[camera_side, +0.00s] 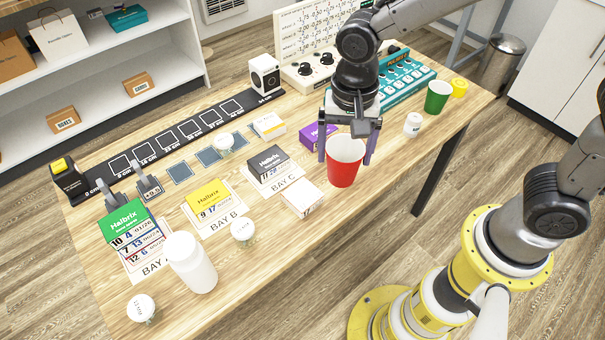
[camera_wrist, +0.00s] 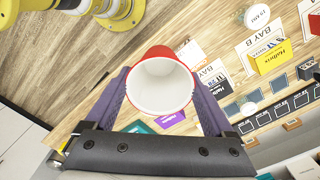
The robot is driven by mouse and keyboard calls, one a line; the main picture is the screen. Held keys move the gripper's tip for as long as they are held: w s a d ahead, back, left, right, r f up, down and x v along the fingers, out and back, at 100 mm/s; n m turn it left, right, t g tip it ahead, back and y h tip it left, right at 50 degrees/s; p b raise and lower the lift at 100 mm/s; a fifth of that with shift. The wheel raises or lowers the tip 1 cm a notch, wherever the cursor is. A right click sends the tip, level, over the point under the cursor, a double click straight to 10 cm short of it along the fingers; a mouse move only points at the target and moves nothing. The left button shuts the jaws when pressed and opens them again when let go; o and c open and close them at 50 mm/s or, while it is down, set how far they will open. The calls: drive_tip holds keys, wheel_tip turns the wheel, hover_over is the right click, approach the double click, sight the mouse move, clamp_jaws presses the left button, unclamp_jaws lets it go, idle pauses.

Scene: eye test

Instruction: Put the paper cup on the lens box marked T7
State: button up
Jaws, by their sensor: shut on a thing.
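A red paper cup with a white inside (camera_side: 345,172) is upright between the fingers of my gripper (camera_side: 345,158), which is shut on it. In the wrist view my gripper (camera_wrist: 160,78) has a finger on each side of the cup (camera_wrist: 163,88). I cannot tell whether the cup's base touches the table. To its left are a small white box (camera_side: 301,199) by the BAY C card, a dark box (camera_side: 270,162), a yellow box (camera_side: 209,201) on BAY B and a green-topped box stack (camera_side: 130,232) on BAY A. A purple box (camera_side: 316,136) is behind the cup. I cannot read T7 on any box.
A green cup (camera_side: 438,97) and a yellow item (camera_side: 459,87) stand at the right, with a small white bottle (camera_side: 413,124) nearer. A teal case (camera_side: 404,78) is behind my gripper.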

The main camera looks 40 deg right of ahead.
drive_tip(key=shift+w+a+f, duration=0.6)
drive_tip(key=shift+w+f, duration=0.65)
drive_tip(key=shift+f, duration=0.5)
drive_tip(key=shift+w+a+f, duration=0.6)
drive_tip(key=shift+w+f, duration=0.65)
drive_tip(key=shift+f, duration=0.5)
drive_tip(key=shift+w+a+f, duration=0.6)
drive_tip(key=shift+w+f, duration=0.65)
drive_tip(key=shift+f, duration=0.5)
drive_tip(key=shift+f, duration=0.2)
drive_tip(key=o, duration=1)
drive_tip(key=shift+r, duration=0.1)
wheel_tip(320, 180, up, 12)
drive_tip(key=shift+r, duration=0.2)
